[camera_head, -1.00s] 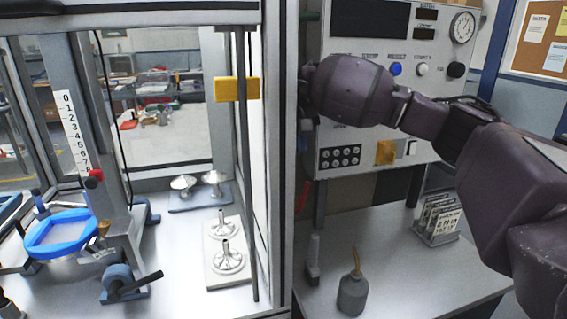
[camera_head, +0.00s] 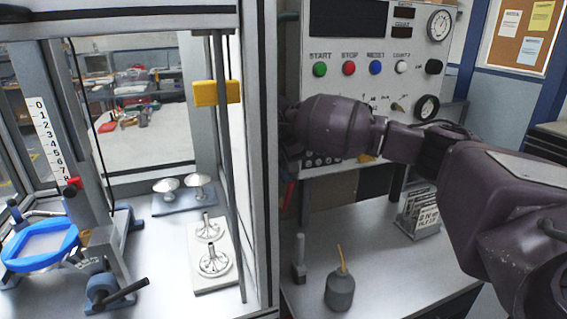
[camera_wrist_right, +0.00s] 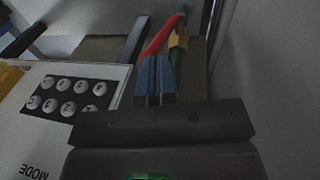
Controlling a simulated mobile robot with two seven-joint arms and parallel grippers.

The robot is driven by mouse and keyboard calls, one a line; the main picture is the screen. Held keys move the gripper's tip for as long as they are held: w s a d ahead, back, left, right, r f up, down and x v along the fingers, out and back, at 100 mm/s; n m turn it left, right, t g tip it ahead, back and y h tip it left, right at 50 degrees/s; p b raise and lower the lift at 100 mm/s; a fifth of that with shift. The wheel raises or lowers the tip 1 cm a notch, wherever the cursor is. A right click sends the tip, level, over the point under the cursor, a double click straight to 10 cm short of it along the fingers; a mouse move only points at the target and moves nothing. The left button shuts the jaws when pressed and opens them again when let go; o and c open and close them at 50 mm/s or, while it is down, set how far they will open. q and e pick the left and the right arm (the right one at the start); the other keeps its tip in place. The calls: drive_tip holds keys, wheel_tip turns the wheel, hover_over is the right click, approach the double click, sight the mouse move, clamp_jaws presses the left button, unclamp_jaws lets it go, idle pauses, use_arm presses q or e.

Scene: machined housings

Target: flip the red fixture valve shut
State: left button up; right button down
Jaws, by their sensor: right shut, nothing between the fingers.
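The red valve lever (camera_head: 289,194) shows as a small red piece low beside the frame post in the head view. In the right wrist view the red lever (camera_wrist_right: 163,36) is a slanted bar just beyond my fingertips, beside a brass-coloured part (camera_wrist_right: 179,42). My right gripper (camera_wrist_right: 156,60) is shut and empty, its blue-grey fingers together and pointing toward the lever. I cannot tell whether they touch it. In the head view my right wrist is in front of the lower control panel and the fingers are mostly hidden at the post. My left gripper is not in view.
The control panel (camera_head: 340,40) stands behind my right arm; its keypad (camera_wrist_right: 69,94) is near the gripper. The enclosure post (camera_head: 261,200) stands close left.

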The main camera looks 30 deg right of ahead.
drive_tip(key=shift+f, duration=0.2)
drive_tip(key=shift+s+d+f+b, duration=0.1)
drive_tip(key=shift+s+d+b, duration=0.1)
drive_tip(key=shift+d, duration=0.35)
drive_tip(key=shift+s+d+f+b, duration=0.15)
drive_tip(key=shift+d+b, duration=0.1)
drive_tip(key=shift+d, duration=0.35)
drive_tip(key=shift+s+d+f+b, duration=0.1)
drive_tip(key=shift+d+b, duration=0.1)
drive_tip(key=shift+d, duration=0.35)
drive_tip(key=shift+r, duration=0.1)
